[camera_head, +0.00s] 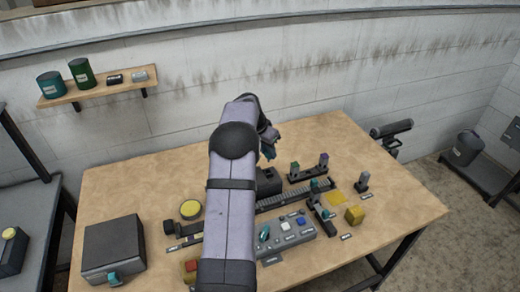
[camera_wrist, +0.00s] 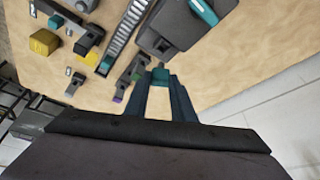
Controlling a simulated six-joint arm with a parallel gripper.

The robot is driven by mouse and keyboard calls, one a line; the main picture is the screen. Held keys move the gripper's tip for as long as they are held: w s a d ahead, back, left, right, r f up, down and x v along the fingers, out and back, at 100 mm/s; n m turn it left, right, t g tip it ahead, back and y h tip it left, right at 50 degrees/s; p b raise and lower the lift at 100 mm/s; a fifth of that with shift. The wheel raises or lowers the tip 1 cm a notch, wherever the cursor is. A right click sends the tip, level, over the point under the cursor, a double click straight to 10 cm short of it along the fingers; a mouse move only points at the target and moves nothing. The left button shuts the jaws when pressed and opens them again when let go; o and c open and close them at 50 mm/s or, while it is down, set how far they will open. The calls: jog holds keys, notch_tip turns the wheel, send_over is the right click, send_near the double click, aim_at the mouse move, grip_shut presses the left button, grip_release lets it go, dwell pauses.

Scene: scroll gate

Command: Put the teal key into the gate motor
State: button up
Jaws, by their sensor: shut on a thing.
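My gripper (camera_head: 268,145) is raised above the back half of the table. In the wrist view its fingers (camera_wrist: 159,88) are shut on a small teal piece, the teal key (camera_wrist: 160,76). The key also shows as a teal tip below the gripper in the head view (camera_head: 269,153). A dark block, which looks like the gate motor (camera_wrist: 168,30), stands beyond the fingertips in the wrist view, with a teal strip on its top. In the head view this dark block (camera_head: 268,181) is partly hidden by my arm. The key is apart from it.
A toothed track (camera_head: 292,196) runs beside the dark block. A bracket with green and purple pieces (camera_head: 309,170), a yellow cube (camera_head: 355,214), a button panel (camera_head: 287,240), a yellow disc (camera_head: 190,208) and a dark grey box (camera_head: 113,245) stand around. The table's back left is clear.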

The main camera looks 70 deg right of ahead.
jog(key=shift+f, duration=0.15)
jog(key=shift+f+b, duration=1.25)
jog(key=shift+f, duration=0.7)
jog(key=shift+f+b, duration=1.4)
jog(key=shift+f, duration=0.05)
dwell(1.9)
jog(key=o, duration=1.6)
notch_tip(320, 180, up, 7)
jog(key=p, duration=0.4)
